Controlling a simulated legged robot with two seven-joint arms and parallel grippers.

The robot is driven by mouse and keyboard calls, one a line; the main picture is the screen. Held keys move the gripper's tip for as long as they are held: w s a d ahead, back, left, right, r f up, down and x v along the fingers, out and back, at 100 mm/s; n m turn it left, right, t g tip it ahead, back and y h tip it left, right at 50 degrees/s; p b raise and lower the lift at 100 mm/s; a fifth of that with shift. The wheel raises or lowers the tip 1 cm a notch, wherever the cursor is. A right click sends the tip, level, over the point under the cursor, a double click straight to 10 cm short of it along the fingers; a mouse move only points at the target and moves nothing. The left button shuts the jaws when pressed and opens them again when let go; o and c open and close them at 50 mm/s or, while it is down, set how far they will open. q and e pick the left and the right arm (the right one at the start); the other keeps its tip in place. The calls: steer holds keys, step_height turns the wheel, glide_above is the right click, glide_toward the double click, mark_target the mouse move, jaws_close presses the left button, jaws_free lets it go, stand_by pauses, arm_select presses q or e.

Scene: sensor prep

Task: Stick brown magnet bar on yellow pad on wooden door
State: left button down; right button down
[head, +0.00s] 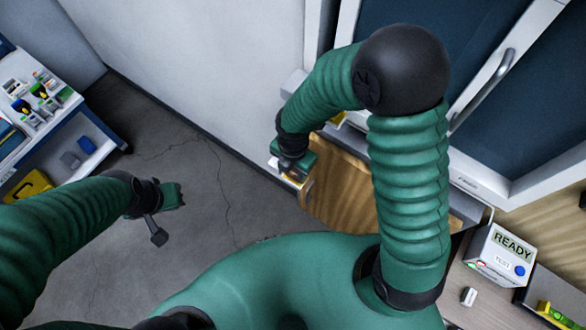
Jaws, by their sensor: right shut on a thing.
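The wooden door (345,185) shows at center right, partly hidden behind my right arm, with a curved handle near its left edge. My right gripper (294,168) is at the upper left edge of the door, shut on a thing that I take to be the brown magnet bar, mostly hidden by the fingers. A small yellow and white patch (291,181) shows just under this gripper; I cannot tell whether it is the yellow pad or whether the bar touches it. My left gripper (168,207) hangs over the bare floor, apart from everything; its jaw opening is unclear.
A white and blue workbench (72,118) with small parts and a yellow case (28,186) stands at left. A tester box marked READY (500,255) and a small white block (468,296) are on the right-hand table. A glazed cabinet is top right. The middle floor is clear.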

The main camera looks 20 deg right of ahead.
steer(key=shift+s+p, duration=0.1)
steer(key=shift+p, duration=0.25)
stand_by(0.4)
steer(key=c, duration=0.8)
jaws_free()
steer(key=shift+d, duration=0.1)
steer(key=shift+w+r, duration=0.1)
steer(key=shift+w, duration=0.2)
steer(key=shift+c, duration=0.8)
steer(key=o, duration=0.3)
steer(key=shift+r, duration=0.1)
